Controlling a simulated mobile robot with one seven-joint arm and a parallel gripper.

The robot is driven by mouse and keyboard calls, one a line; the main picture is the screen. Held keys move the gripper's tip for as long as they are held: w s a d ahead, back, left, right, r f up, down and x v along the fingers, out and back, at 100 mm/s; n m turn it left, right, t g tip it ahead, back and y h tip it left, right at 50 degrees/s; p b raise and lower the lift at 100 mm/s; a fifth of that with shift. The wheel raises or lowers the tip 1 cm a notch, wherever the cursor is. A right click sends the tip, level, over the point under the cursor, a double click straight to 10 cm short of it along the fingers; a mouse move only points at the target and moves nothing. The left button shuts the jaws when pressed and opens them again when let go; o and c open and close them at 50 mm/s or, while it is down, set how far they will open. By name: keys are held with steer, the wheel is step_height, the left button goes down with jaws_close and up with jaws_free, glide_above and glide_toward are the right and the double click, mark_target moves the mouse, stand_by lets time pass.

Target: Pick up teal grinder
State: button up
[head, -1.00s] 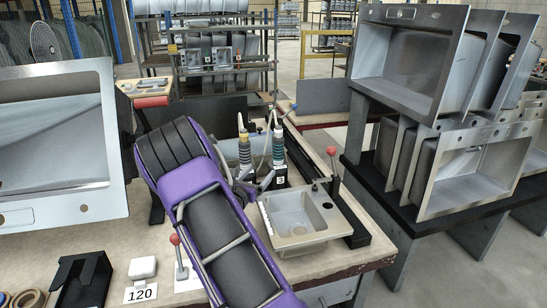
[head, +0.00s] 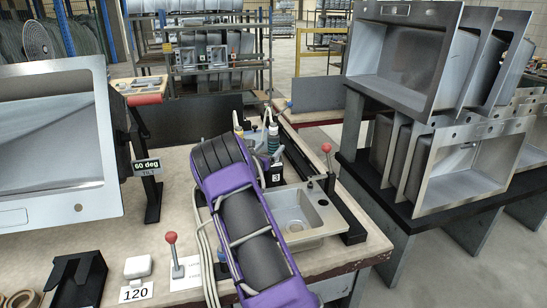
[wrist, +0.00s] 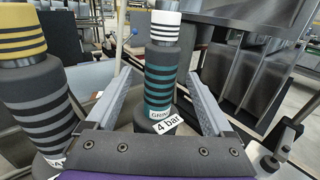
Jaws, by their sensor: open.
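The teal grinder (wrist: 160,80) stands upright in the wrist view, a dark cylinder with teal bands, a white striped top and a "4 bar" tag at its foot. It also shows in the head view (head: 272,139), behind my purple arm. My gripper (wrist: 160,78) is open and empty. Its two fingers reach forward on the left and right of the grinder's body in the picture. I cannot tell whether the grinder is fully between them in depth. In the head view my gripper is mostly hidden by my arm.
A grey-banded grinder with a yellow top (wrist: 35,95) stands close left of my gripper. A small steel sink (head: 299,217) and a red-knobbed lever (head: 327,149) lie to the right. Large sinks on a dark rack (head: 400,205) stand further right. The bench front is partly clear.

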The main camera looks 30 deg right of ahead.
steer(key=shift+x, duration=0.85)
jaws_close()
steer(key=shift+r, duration=0.15)
